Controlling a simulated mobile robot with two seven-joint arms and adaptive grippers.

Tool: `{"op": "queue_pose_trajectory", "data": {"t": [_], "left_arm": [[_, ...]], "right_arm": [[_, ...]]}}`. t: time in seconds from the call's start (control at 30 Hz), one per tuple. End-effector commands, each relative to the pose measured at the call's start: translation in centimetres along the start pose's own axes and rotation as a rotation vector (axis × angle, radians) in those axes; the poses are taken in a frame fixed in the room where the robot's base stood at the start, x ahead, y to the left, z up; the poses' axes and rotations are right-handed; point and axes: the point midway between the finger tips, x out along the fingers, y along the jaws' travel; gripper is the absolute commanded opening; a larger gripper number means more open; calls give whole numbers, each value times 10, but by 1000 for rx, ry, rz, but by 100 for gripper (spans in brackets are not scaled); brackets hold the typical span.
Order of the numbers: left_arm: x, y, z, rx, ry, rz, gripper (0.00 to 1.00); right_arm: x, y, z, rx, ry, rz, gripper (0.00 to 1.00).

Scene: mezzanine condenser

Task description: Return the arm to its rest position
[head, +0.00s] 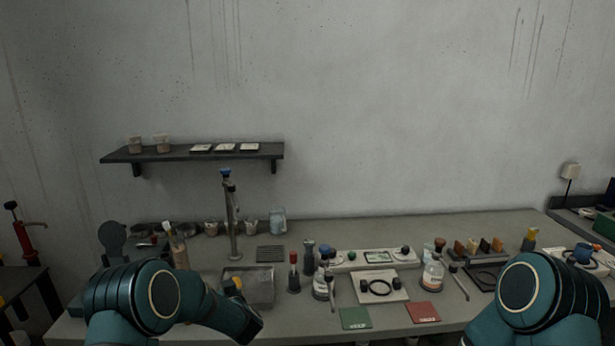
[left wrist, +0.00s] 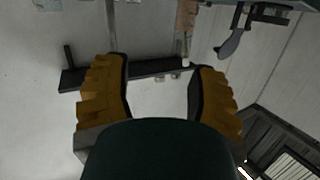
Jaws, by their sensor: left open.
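My left arm (head: 155,300) comes in at the lower left of the head view, bent over the front of the bench.
The grey bench (head: 330,232) carries a tap (head: 233,222), bottles (head: 433,275), a black ring on a pale plate (head: 366,295), a green mat (head: 355,318) and a red mat (head: 422,312). A dark wall shelf (head: 190,154) holds jars and dishes. The air above the bench is clear.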

Motion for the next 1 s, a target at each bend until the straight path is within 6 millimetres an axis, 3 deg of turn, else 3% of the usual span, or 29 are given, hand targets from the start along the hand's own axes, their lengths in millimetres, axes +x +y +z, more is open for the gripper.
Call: {"op": "queue_pose_trajectory", "data": {"t": [0.03,0.2,0.27,0.4,0.5,0.6,0.73,0.83,1.0], "left_arm": [[-13,2,36,2,-79,76,58],[-77,8,134,-12,-373,307,58],[-105,6,164,-16,-481,371,58],[-180,-6,225,-22,-742,491,58],[-236,-21,257,-21,-923,553,58],[-286,-37,278,-16,-1078,592,58],[-330,-54,292,-5,-1215,620,58],[-348,-61,296,0,-1270,629,58],[-354,-63,297,2,-1290,632,58]], "right_arm": [[8,3,1,0,-1,1,0],[20,7,4,0,-3,3,0],[24,9,5,0,-4,3,0],[34,12,6,0,-5,5,0],[40,14,7,-1,-6,5,0],[44,16,8,-1,-7,6,0],[48,17,9,-1,-7,7,0],[49,17,9,-1,-7,7,0],[49,17,9,-1,-7,7,0]]}}
